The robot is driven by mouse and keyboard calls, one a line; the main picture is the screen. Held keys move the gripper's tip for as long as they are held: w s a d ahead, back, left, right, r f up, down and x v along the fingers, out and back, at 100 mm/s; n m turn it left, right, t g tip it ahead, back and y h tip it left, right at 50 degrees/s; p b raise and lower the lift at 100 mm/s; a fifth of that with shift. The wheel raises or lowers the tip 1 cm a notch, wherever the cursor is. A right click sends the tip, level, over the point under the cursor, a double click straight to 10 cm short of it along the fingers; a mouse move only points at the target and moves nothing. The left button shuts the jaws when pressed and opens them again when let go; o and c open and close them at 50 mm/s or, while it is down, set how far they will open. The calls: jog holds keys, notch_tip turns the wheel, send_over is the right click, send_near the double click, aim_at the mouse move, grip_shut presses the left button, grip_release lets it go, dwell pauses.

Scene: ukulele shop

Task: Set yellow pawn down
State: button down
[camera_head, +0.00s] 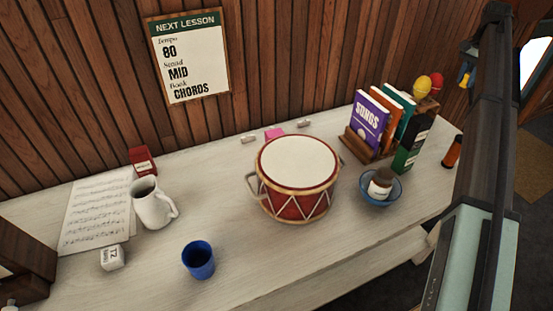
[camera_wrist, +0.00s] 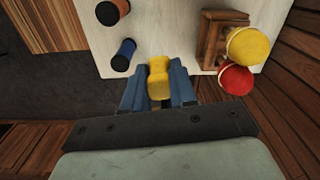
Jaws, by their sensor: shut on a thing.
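The yellow pawn (camera_wrist: 158,80) is between the two blue fingers of my gripper (camera_wrist: 159,88) in the wrist view. The fingers are shut on it, one on each side. In the wrist view the pawn overlaps the edge of the pale table (camera_wrist: 175,25); its height above the table is hard to tell. In the head view my gripper (camera_head: 466,76) shows only in part at the far right, beyond the table's right end, mostly hidden behind my arm.
A wooden holder (camera_wrist: 210,42) with a yellow ball-shaped top (camera_wrist: 248,47) and a red one (camera_wrist: 236,79) stands near the pawn. Orange (camera_wrist: 112,11) and blue (camera_wrist: 123,55) cylinders stand opposite. Books (camera_head: 370,122), a blue bowl (camera_head: 381,194) and a drum (camera_head: 297,185) occupy the table.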

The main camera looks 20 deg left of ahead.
jog(key=shift+r, duration=0.95)
jog(key=s+a+n, duration=0.3)
jog(key=a+n, duration=0.1)
jog(key=a, duration=1.7)
jog(key=n, duration=1.2)
send_over(230, 162)
notch_tip(230, 162, down, 17)
jog(key=shift+f, duration=5.6)
jog(key=shift+f, duration=0.15)
